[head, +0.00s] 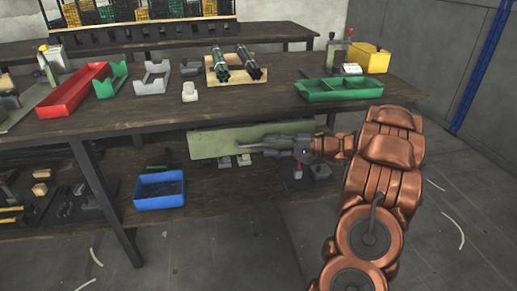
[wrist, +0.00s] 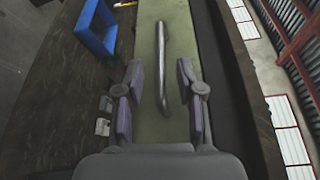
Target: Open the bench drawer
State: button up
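The bench drawer (head: 215,143) has a pale green front under the dark bench top. It looks closed, with its front below the table edge. In the wrist view the drawer front (wrist: 147,30) runs up the picture, and its grey metal bar handle (wrist: 162,65) stands between the finger lines. My gripper (head: 238,147) is in front of the drawer's right part. In the wrist view my gripper (wrist: 160,85) is open, with one finger pad on each side of the handle's lower part. I cannot tell whether the handle is between the pads in depth; neither pad touches it.
The bench top (head: 180,108) carries a red tray (head: 75,92), a green tray (head: 340,90) and a yellow box (head: 370,58). A blue bin (head: 159,190) sits on the lower shelf (head: 240,185) below the drawer. The floor in front is clear.

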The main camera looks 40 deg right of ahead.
aim_at(263, 145)
jog(key=shift+b+x, duration=0.45)
jog(key=shift+x, duration=1.8)
grip_shut()
